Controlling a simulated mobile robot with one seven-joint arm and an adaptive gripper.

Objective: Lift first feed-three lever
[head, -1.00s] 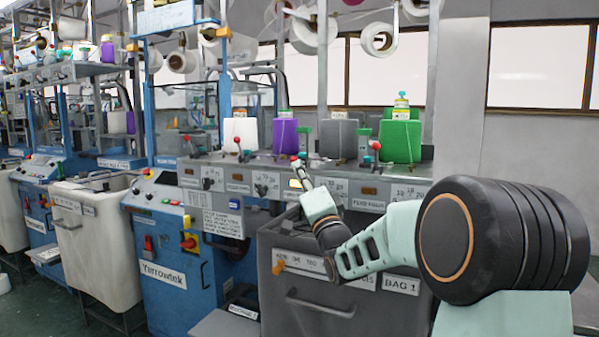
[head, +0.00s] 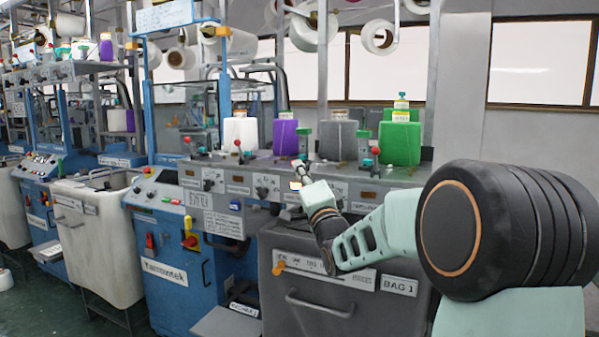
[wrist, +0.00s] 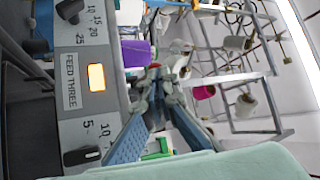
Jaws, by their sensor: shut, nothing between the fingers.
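The feed-three panel, with its label (wrist: 71,80) and a lit amber lamp (wrist: 96,77), fills the left of the wrist view. The lamp also shows in the head view (head: 295,185). A small red knob (wrist: 154,66) on the feed-three lever shows just beyond my fingertips in the wrist view. My gripper (wrist: 152,88) is shut with nothing held, its tips close to the lever. Whether they touch it, I cannot tell. In the head view my gripper (head: 301,170) is at the shelf edge, and the lever is largely hidden behind it.
Other red-knobbed levers stand left (head: 238,143) and right (head: 375,151) along the shelf. A grey bin (head: 320,260) is below my arm.

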